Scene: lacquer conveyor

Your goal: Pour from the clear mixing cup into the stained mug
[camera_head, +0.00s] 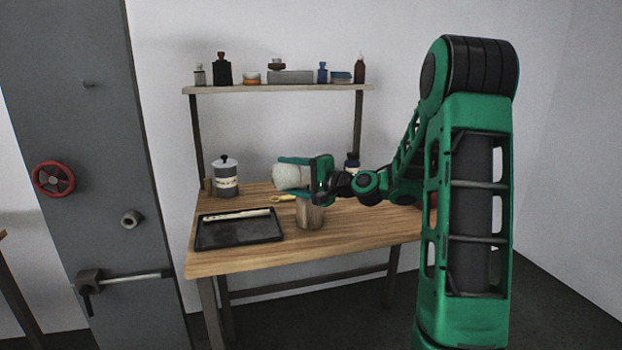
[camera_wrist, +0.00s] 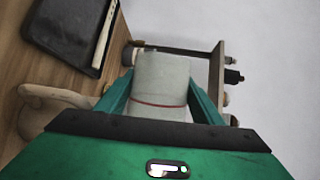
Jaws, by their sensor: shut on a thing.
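My gripper (camera_head: 284,176) is shut on the clear mixing cup (camera_head: 291,178), a whitish, see-through cup held above the table. In the wrist view the cup (camera_wrist: 160,80) sits between the green fingers and shows a thin red line around it. It looks tipped well over from upright; I cannot make out its mouth or any flow. The stained mug (camera_head: 310,216) is brownish-tan and stands on the table just below my gripper, slightly right of the cup. It shows partly at the left of the wrist view (camera_wrist: 38,108). Its inside is hidden.
A black tray (camera_head: 238,238) with a pale stick lies left of the mug on the wooden table (camera_head: 340,240). A grey lidded canister (camera_head: 226,178) stands at the back left. A yellow item (camera_head: 283,198) lies behind the mug. A shelf (camera_head: 280,88) holds small bottles.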

